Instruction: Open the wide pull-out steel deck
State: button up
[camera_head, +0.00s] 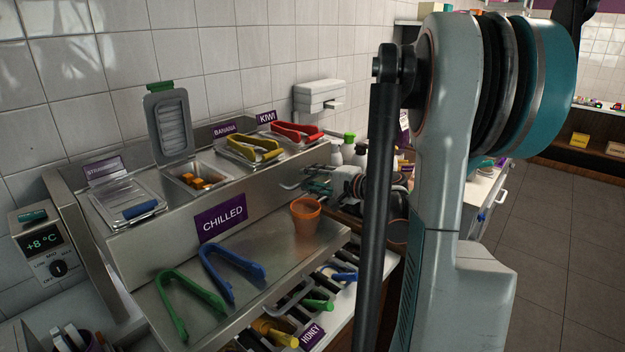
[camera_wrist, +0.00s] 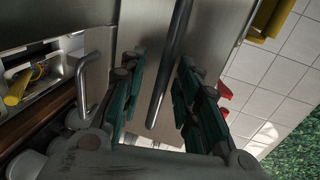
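A steel panel (camera_wrist: 214,25) fills the middle of the wrist view, with a long steel bar handle (camera_wrist: 170,70) standing off it. My gripper (camera_wrist: 160,85) is open, its green-padded fingers on either side of this bar, with visible gaps; I see no firm contact. In the head view, my gripper (camera_head: 320,187) is at the right end of the chilled steel unit (camera_head: 125,250), beside a steel bar (camera_head: 291,184). A wide steel shelf (camera_head: 262,232) lies in front of the CHILLED sign. I cannot tell whether the gripped-side panel is the deck's front.
Green tongs (camera_head: 188,308), blue tongs (camera_head: 232,275) and an orange cup (camera_head: 305,217) are on the steel shelf. Yellow and red tongs (camera_head: 297,131) lie above. Another bar handle (camera_wrist: 84,85) is left of my fingers. Bottles (camera_head: 348,148) stand behind my gripper. Floor at right is clear.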

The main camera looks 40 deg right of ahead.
jog(key=v, duration=1.2)
dwell(0.4)
